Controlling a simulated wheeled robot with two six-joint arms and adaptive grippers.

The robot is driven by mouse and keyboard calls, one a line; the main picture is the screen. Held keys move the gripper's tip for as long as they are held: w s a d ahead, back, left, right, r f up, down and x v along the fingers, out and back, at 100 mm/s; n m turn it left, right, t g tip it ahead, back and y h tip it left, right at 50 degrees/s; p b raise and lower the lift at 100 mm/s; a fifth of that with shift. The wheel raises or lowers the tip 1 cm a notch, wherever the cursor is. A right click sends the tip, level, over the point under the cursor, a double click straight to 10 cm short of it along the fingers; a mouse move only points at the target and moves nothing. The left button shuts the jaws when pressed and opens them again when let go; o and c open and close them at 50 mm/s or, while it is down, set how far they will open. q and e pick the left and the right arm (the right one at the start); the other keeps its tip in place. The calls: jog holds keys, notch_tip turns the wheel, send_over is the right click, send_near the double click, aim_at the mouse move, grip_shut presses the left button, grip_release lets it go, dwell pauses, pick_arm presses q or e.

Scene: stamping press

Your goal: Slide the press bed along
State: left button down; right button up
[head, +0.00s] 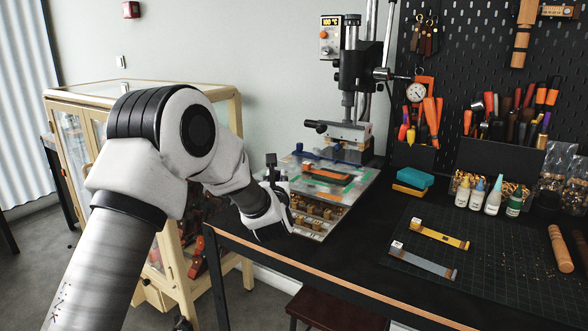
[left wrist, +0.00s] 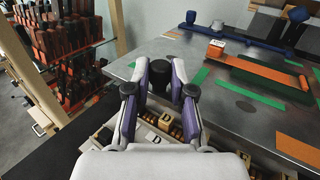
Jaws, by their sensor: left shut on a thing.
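The press bed (head: 355,185) is a grey metal plate with green tape marks, under the stamping press (head: 350,75); it fills the right of the left wrist view (left wrist: 200,50). My left gripper (head: 277,178) is at the bed's left edge. In the left wrist view my left gripper (left wrist: 160,75) has its purple-padded fingers shut on a black knob (left wrist: 160,76) at the edge of the bed. The knob's lower part is hidden by the gripper. My right gripper is not in view.
Letter stamps (head: 318,210) sit in a rack below the bed's front. A wooden cabinet (head: 235,110) stands to the left. On the black bench, a cutting mat (head: 490,270) holds a yellow strap (head: 440,234) and a grey-blue strap (head: 422,262). Glue bottles (head: 478,195) stand at the right.

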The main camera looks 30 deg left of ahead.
aim_at(294, 174)
pick_arm(q)
jog(key=shift+w+d+b, duration=0.15)
jog(key=shift+w+b, duration=0.2)
jog(key=shift+w, duration=1.5)
jog(key=shift+w+d+r, duration=0.1)
jog(key=shift+w, duration=1.15)
jog(key=shift+w+d, duration=0.1)
jog(key=shift+w, duration=1.15)
jog(key=c, duration=0.9)
grip_release()
jog(key=shift+s+d, duration=0.1)
